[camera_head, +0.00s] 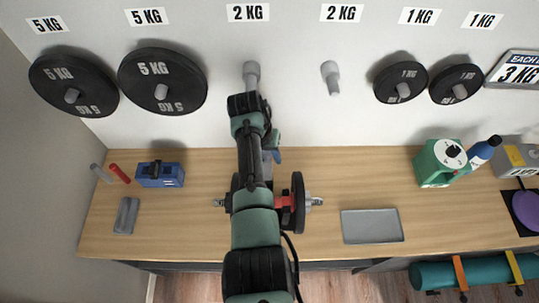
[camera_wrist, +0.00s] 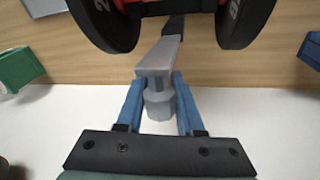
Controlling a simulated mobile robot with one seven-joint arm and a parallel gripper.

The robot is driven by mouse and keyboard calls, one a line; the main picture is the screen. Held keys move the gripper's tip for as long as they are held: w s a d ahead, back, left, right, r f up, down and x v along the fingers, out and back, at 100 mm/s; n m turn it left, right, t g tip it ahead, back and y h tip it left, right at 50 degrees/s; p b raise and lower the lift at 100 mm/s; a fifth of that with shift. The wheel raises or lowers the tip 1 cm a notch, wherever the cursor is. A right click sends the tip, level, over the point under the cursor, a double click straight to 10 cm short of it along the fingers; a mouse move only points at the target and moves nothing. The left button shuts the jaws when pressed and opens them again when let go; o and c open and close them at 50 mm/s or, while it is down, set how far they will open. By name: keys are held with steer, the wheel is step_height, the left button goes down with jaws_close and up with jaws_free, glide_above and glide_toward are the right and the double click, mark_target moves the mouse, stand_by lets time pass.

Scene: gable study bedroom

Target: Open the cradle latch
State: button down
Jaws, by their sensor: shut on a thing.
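A dumbbell with dark plates (camera_head: 298,203) and a red part (camera_head: 284,201) sits at the front middle of the wooden bench, partly hidden by my arm. In the wrist view its two dark plates (camera_wrist: 104,22) show at the top. A grey lever (camera_wrist: 160,58), which looks like the cradle latch, runs from between the plates towards my gripper (camera_wrist: 159,78). My gripper's blue fingers are shut on the lever's near end, one on each side. A grey faceted piece shows just below, between the fingers. The cradle itself is mostly hidden.
A grey tray (camera_head: 372,226), green device (camera_head: 440,163) and blue bottle (camera_head: 484,151) are at right. Wall pegs (camera_head: 331,77) and hung plates (camera_head: 163,82) are behind.

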steer(key=shift+w+f+g+b, duration=0.1)
steer(key=shift+w+g+b, duration=0.2)
steer(key=shift+g, duration=0.1)
steer(key=c, duration=0.5)
jaws_free()
steer(key=shift+c, duration=0.2)
steer(key=v, duration=1.3)
steer(key=shift+b, duration=0.3)
steer(key=shift+d+f, duration=0.1)
